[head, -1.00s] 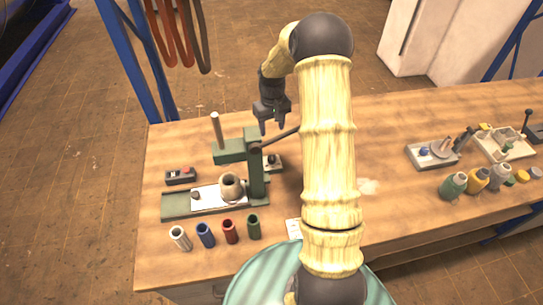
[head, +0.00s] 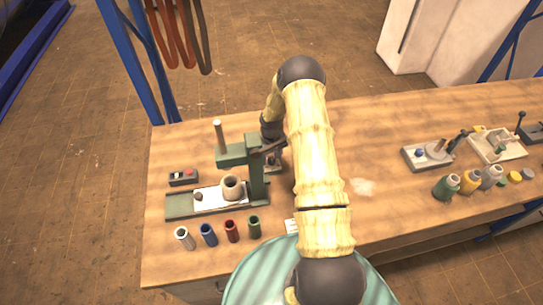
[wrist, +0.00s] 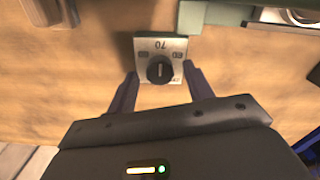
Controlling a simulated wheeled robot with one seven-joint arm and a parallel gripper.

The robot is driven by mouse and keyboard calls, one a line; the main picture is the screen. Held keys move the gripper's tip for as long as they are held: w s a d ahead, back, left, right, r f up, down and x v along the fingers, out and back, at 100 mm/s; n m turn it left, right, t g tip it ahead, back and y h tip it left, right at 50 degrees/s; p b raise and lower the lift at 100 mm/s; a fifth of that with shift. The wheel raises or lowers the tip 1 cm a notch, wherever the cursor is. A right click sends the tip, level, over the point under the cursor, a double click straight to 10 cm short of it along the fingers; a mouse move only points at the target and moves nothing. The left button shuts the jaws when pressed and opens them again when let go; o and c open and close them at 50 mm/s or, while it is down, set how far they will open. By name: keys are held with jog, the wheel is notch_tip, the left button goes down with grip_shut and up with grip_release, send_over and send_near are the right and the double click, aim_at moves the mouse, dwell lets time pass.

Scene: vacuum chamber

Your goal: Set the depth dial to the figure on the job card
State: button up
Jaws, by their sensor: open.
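The depth dial is a black round knob (wrist: 160,70) on a small pale square plate (wrist: 148,44) on the wooden bench. A light mark crosses the knob. Figures are printed on the plate; the one above the knob looks like 70, the others are too small to read. My gripper (wrist: 159,73) is open, one finger on each side of the knob, with gaps to it. In the head view the dial (head: 273,162) sits right of the green press and is partly hidden by my wrist. A white card (head: 290,226) lies partly behind my arm; its figure is unreadable.
The green press (head: 256,180), with a pale cup (head: 232,187) on its base, stands close left of my gripper. A switch box (head: 183,177) and several coloured tubes lie further left. Bottles and fixtures are at the right. The bench (head: 370,150) between is mostly clear.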

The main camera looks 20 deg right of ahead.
jog(key=shift+f, duration=0.5)
jog(key=c, duration=1)
